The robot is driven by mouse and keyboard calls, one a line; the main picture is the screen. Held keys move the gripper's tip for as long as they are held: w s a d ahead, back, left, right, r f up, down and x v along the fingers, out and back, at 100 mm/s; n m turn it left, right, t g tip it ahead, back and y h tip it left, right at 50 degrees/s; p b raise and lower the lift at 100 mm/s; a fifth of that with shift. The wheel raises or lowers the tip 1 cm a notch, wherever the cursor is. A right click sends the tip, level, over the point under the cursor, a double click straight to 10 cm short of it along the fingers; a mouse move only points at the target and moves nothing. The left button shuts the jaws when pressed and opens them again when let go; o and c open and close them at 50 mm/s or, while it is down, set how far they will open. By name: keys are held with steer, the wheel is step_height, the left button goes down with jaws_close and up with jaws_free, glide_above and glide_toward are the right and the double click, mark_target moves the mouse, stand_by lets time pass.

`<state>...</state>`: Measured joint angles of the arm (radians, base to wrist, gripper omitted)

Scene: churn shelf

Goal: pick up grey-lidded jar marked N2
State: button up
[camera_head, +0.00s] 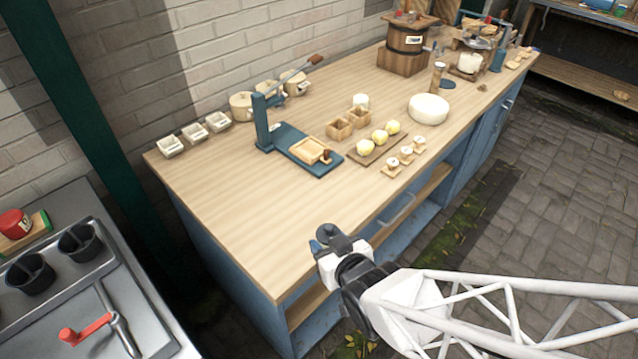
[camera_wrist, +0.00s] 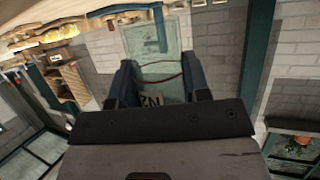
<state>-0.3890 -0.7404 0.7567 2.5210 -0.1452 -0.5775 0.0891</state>
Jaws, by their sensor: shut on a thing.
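I cannot make out the grey lid. In the head view my gripper (camera_head: 328,238) is over the near front edge of the wooden worktop (camera_head: 225,215), and the jar cannot be told apart there.
A blue press (camera_head: 290,145) stands mid-worktop. Cheeses on a board (camera_head: 378,147), small knobbed pieces (camera_head: 407,157), a white cheese wheel (camera_head: 428,109) and wooden boxes (camera_head: 340,128) are to its right. Crocks (camera_head: 242,105) and white dishes (camera_head: 193,133) line the wall. The worktop's near end is clear.

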steer(key=shift+s+d+r, duration=0.1)
steer(key=shift+s+d, duration=0.2)
steer(key=shift+s, duration=0.4)
steer(key=shift+s+d+r, duration=0.1)
steer(key=shift+s+d, duration=0.25)
steer(key=shift+s, duration=0.4)
steer(key=shift+s+d+r, duration=0.1)
steer(key=shift+s+d, duration=0.2)
steer(key=shift+s, duration=0.4)
steer(key=shift+s+d, duration=0.1)
steer(key=shift+s, duration=0.1)
